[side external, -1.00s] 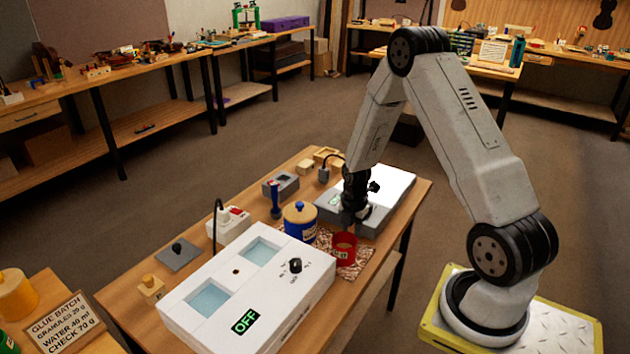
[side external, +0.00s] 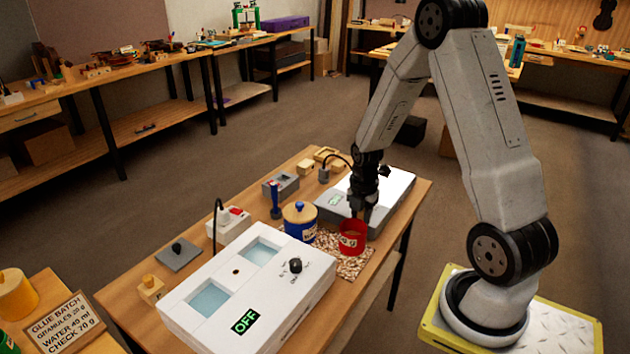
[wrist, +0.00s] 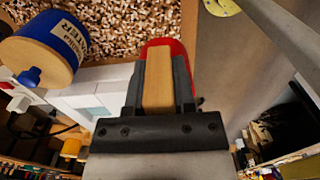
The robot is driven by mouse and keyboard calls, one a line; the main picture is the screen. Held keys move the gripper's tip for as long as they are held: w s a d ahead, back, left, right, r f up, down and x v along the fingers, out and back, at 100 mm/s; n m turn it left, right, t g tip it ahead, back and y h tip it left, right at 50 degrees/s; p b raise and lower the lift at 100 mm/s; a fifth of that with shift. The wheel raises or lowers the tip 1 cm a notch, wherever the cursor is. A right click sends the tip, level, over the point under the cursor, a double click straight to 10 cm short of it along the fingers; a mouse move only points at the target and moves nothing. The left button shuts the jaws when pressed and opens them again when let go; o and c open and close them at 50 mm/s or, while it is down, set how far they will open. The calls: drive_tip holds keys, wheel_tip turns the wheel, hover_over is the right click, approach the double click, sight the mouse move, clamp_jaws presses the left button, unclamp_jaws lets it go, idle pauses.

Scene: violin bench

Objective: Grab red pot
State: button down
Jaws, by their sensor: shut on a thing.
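The red pot (side external: 352,240) has a pale label on its side and appears slightly raised over the speckled granule patch in the side view. My gripper (side external: 364,208) reaches down to its rim and is shut on it. In the wrist view my gripper's dark fingers (wrist: 160,85) point at the red pot (wrist: 160,43), of which only a curved red edge shows. A tan, wood-coloured strip (wrist: 158,80) lies between the fingers; I cannot tell whether it is the pot's handle. The pot's inside is hidden.
A blue container with a wooden lid (side external: 300,222) stands close left of the pot. The granule patch (side external: 355,266) lies below it. A grey-and-white scale (side external: 395,190) is behind, and a white two-well heater (side external: 245,290) reading OFF is in front left.

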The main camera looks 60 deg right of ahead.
drive_tip(key=s+a+r, duration=0.4)
drive_tip(key=s+r, duration=0.2)
drive_tip(key=s, duration=0.4)
drive_tip(key=shift+a+r, duration=0.15)
drive_tip(key=shift+a, duration=0.2)
drive_tip(key=shift+w, duration=0.15)
idle(0.3)
